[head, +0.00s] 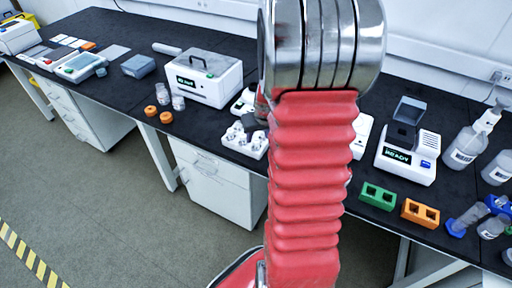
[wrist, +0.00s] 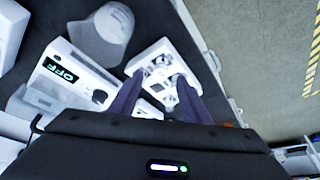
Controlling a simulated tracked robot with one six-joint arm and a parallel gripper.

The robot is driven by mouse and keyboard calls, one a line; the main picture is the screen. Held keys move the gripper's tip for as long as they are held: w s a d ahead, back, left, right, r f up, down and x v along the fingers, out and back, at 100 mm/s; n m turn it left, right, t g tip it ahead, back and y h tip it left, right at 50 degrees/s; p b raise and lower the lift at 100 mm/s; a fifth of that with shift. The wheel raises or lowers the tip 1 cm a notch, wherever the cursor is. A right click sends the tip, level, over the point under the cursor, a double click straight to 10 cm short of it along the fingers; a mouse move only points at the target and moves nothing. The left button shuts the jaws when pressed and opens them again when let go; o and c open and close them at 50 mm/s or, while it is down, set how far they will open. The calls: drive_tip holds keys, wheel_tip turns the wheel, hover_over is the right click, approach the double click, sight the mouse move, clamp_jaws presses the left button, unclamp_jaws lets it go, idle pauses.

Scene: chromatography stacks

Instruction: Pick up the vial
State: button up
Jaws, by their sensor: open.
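Several small clear vials sit in a white rack (head: 258,150) near the front edge of the bench, partly hidden by my arm in the head view. In the wrist view the rack (wrist: 148,58) lies just ahead of my fingers, with clear vials (wrist: 162,72) in it. My gripper (wrist: 157,90) is open, its two dark fingers apart over the near part of the rack. I see nothing held between them. Which vial is meant, and the exact height of the fingertips above it, I cannot tell.
A device reading OFF (wrist: 75,78) stands beside the rack. Left in the head view are a white box (head: 205,80), two clear jars (head: 178,102) and orange caps (head: 165,117). Right are a READY device (head: 408,158), green (head: 377,196) and orange (head: 420,213) blocks, and bottles (head: 465,147).

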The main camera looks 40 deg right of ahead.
sight(256, 141)
drive_tip(key=shift+x, duration=2.05)
drive_tip(key=shift+c, duration=0.3)
clamp_jaws()
